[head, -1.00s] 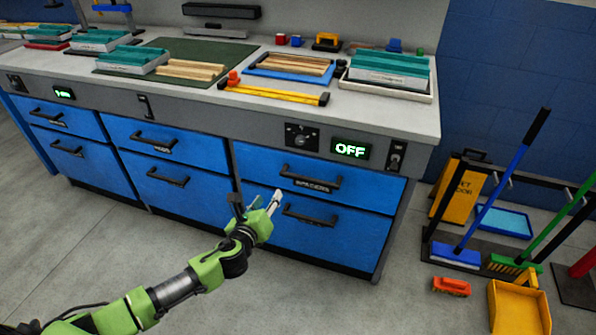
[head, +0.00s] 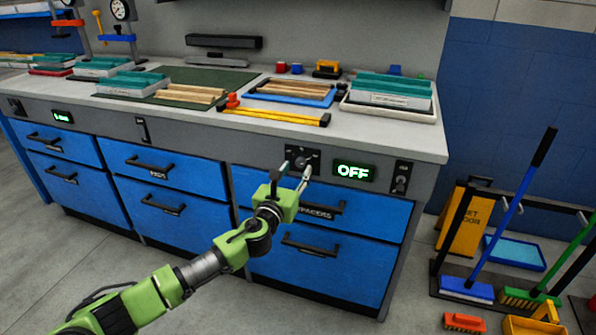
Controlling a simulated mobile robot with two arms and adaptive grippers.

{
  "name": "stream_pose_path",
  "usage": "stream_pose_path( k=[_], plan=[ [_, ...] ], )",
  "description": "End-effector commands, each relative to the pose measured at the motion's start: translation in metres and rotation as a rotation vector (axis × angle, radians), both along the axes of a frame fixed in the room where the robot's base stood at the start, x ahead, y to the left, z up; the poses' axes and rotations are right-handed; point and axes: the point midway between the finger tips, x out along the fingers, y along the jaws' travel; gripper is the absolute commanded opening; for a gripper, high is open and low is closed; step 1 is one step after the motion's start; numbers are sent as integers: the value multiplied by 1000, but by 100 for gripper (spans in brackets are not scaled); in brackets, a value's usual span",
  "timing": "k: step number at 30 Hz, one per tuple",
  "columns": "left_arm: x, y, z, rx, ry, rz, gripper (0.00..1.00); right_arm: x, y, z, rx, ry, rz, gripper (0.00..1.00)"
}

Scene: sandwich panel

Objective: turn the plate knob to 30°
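A dark control plate with a round knob (head: 301,162) is set in the grey front rail of the workbench, left of a display (head: 354,170) that reads OFF in green. My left gripper (head: 291,176) is just below and in front of this knob. Its two fingers are spread apart, with nothing seen between them. The fingers partly cover the plate, and I cannot tell whether they touch the knob. The knob's angle is too small to read. My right gripper is not in view.
A second panel with a switch and knob (head: 401,180) is right of the display. Blue drawers with protruding black handles (head: 312,206) lie below. The bench top holds a yellow bar (head: 275,117), a blue tray (head: 318,100) and a white tray (head: 388,112). Brooms (head: 500,215) stand at right.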

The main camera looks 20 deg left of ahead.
Motion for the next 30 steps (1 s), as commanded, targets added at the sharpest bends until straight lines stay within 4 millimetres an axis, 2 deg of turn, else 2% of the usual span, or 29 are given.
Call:
stream_pose_path(
  k=[6, 16, 17, 21, 30],
  plan=[
    [21, 0, -1, 0, 1, 1, 37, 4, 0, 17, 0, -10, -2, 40],
    [24, -1, 0, -1, 1, -1, 37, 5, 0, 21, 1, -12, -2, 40],
    [24, -1, 0, -1, 1, -1, 34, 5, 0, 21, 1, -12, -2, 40],
    [24, -1, 0, -1, 1, 0, 0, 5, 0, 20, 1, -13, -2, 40],
    [23, -1, -1, -16, 2, 0, 0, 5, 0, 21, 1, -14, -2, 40]
  ],
)
